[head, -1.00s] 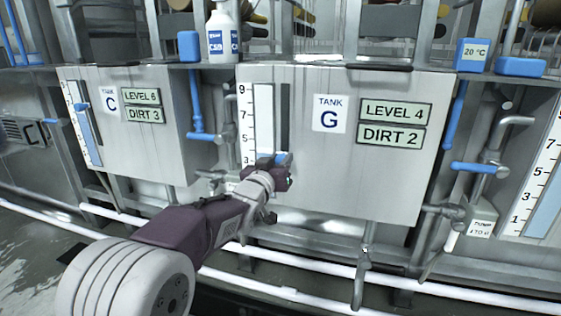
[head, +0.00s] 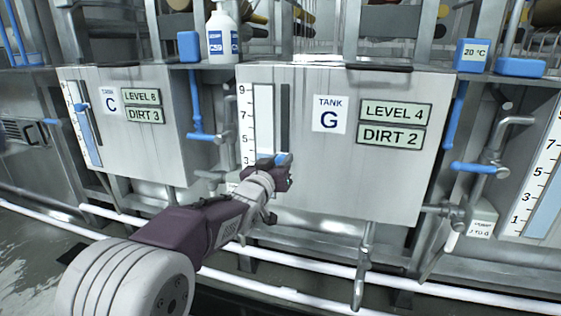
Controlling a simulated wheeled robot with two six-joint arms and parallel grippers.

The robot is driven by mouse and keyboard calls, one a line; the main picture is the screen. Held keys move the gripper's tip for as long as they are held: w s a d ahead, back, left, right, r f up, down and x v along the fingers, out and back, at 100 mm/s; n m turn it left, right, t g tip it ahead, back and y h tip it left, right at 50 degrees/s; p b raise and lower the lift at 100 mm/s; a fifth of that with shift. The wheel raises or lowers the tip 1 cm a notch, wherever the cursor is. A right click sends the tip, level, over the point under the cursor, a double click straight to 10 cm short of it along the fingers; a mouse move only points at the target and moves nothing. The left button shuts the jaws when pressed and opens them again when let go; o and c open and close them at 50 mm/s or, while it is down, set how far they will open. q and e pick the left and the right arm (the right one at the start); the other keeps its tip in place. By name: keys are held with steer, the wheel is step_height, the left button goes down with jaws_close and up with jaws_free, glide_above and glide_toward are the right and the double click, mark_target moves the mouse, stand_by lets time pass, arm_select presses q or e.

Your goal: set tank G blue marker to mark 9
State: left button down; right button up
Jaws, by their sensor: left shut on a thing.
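Tank G (head: 390,180) is a grey metal box in the middle of the head view, with a white "TANK G" label and signs reading "LEVEL 4" and "DIRT 2". Its white scale (head: 263,115) carries printed numbers from 9 at the top down to 3, with the lower part hidden by my gripper. A dark slot runs along the scale's right side. The blue marker (head: 283,159) sits at the slot's low end, close to the height of mark 3. My left gripper (head: 275,167) is shut on the blue marker. My right gripper is not in view.
Tank C (head: 140,150) stands to the left with its own scale and blue marker. A white spray bottle (head: 222,35) and blue blocks stand above the tanks. Blue-handled pipes (head: 473,168) flank tank G. The tank front above my gripper is clear.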

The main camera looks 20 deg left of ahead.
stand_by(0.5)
arm_select(q)
step_height(320, 180, up, 18)
steer(key=p, duration=1.6)
steer(key=shift+r, duration=0.1)
steer(key=c, duration=1.1)
jaws_free()
steer(key=s+p, duration=0.1)
steer(key=s, duration=0.8)
steer(key=shift+a, duration=0.35)
